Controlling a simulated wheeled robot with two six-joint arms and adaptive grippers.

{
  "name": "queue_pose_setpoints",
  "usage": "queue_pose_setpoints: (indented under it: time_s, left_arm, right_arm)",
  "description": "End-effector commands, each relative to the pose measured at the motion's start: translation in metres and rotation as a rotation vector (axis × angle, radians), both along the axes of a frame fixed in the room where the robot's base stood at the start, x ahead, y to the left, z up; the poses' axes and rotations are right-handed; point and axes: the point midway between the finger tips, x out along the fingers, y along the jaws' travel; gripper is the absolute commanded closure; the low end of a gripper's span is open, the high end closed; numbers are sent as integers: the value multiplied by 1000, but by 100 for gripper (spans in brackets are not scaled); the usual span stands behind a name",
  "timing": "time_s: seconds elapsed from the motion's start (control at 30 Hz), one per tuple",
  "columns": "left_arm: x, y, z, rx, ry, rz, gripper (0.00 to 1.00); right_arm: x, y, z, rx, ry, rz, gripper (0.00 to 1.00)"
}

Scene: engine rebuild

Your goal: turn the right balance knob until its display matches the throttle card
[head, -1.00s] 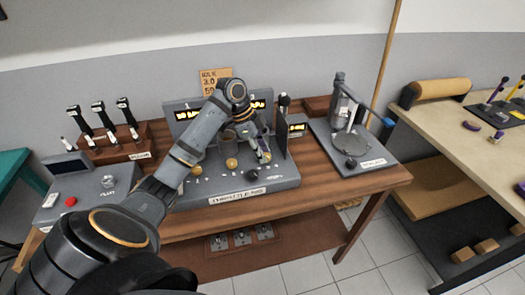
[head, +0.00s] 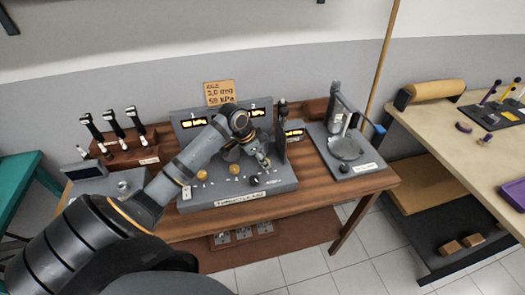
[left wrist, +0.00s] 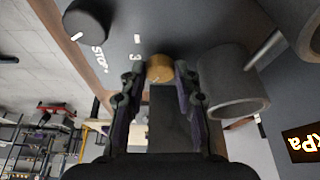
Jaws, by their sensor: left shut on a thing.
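The throttle panel (head: 240,200) is a grey box on the wooden bench, with two lit displays. The left display (head: 194,122) appears to read about 50 kPa; the right display (head: 257,112) is partly hidden by my arm and its number is not legible. The orange throttle card (head: 219,93) above them appears to read 2.0 and 50 kPa. My left gripper (head: 262,160) is low over the panel's right side. In the left wrist view its fingers (left wrist: 160,85) are shut on a brass knob (left wrist: 159,68). My right gripper is not in view.
Two other brass knobs (head: 202,175) (head: 235,168) sit left of my gripper. A black dial (head: 253,180) is close in front, marked STOP in the wrist view. A dark upright plate (head: 281,140) and a small lit display (head: 294,132) stand to the right.

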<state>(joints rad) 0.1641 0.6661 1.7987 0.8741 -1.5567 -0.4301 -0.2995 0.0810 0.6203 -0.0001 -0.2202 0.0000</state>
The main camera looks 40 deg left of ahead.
Motion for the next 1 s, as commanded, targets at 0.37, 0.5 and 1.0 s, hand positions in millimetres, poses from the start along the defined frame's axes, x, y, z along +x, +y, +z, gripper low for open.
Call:
queue_pose_setpoints:
  time_s: [0.37, 0.5, 1.0]
  left_arm:
    - [-1, -2, 3, -1, 0, 187, 100]
    - [-1, -3, 2, 0, -1, 217, 100]
    - [-1, -2, 0, 1, -1, 229, 66]
  right_arm:
    - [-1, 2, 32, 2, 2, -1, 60]
    - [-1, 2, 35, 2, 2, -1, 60]
    - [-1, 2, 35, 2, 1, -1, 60]
